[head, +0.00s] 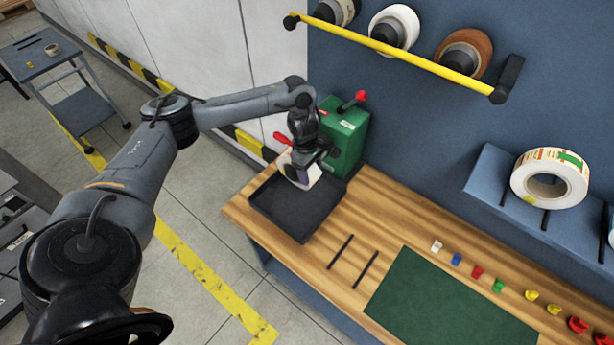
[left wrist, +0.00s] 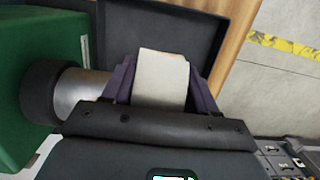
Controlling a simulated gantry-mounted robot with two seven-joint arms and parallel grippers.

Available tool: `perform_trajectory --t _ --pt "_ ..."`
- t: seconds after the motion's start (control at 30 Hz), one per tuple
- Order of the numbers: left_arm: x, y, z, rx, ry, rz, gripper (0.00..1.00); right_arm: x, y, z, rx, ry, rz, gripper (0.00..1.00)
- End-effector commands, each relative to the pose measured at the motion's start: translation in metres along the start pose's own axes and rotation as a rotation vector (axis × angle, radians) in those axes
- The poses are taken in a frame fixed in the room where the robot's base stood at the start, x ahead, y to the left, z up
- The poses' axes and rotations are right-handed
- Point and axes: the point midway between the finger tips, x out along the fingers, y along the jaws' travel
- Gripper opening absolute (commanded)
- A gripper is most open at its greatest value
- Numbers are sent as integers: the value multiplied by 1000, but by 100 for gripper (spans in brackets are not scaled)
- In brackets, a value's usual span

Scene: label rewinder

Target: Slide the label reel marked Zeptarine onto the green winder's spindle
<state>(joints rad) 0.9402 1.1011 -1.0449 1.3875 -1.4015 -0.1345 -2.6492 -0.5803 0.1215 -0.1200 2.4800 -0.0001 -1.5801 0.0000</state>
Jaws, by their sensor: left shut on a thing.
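My left gripper (head: 304,160) is shut on a pale label reel (head: 301,181), in front of the green winder (head: 347,132). In the left wrist view the reel's cream edge (left wrist: 162,76) stands between the two dark fingers. The winder's silver spindle (left wrist: 86,88) with its black collar comes from the left towards the near finger. The finger hides the spindle's end, so I cannot tell whether it enters the reel's bore. The name on the held reel is not readable. My right gripper is not in view.
A black tray (head: 263,203) lies below the held reel on the wooden bench (head: 385,205). Another reel (head: 549,180) stands on a blue rack at right. More reels hang on a yellow rail (head: 400,54) above. A green mat (head: 440,305) and small coloured pieces lie at right.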

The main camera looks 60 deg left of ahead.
Motion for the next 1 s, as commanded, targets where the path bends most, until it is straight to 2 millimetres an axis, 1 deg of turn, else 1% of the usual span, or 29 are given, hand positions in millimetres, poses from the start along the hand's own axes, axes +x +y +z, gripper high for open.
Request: perform_trajectory --t 0.03,0.43,0.7,1.0 --pt "1 4 1 0 -2 3 0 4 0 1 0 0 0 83" --pt "1 26 1 0 -2 3 0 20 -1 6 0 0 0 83" --pt "-1 38 1 -1 -2 2 0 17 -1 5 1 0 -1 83" --pt "-1 44 1 0 -1 2 0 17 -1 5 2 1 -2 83"
